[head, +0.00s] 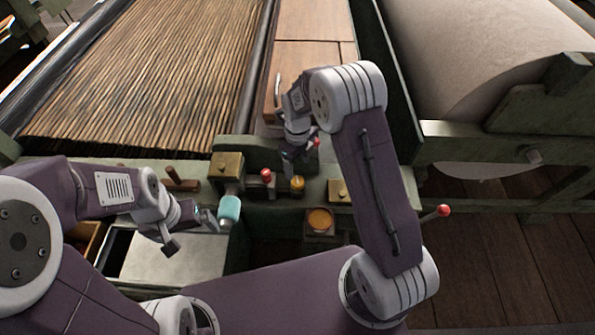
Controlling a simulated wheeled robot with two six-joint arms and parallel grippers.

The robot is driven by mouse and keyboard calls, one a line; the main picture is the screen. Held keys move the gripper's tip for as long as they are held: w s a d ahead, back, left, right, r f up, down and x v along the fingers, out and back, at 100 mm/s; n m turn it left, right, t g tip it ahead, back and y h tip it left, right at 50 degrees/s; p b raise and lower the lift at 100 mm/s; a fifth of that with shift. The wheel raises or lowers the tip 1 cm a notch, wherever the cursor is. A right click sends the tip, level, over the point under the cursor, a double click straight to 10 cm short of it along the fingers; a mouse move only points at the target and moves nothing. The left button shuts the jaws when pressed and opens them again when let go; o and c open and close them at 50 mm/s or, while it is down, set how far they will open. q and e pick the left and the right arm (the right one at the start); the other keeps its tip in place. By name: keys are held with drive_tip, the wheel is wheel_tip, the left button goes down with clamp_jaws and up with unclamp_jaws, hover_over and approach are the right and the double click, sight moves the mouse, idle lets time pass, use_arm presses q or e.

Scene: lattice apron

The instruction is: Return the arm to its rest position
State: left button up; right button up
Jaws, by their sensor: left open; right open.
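My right arm is folded up and over at the centre-right. Its gripper (299,160) points down near the frame's rail, close to a small red part. It is open and looks empty, though its fingers are small and dark here.
A slatted lattice apron (150,75) fills the upper left. A large pale roller (480,50) is at the upper right. Wooden floor (530,260) shows lower right.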

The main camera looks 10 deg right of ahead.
idle(0.5)
drive_tip(key=s+d+r+n+t, duration=0.2)
drive_tip(key=s+d+r, duration=0.1)
drive_tip(key=r, duration=0.6)
drive_tip(key=s+d+f+n, duration=0.1)
drive_tip(key=s+n, duration=1.4)
drive_tip(key=n, duration=1.1)
drive_tip(key=shift+d+f+g, duration=0.2)
drive_tip(key=shift+g, duration=0.2)
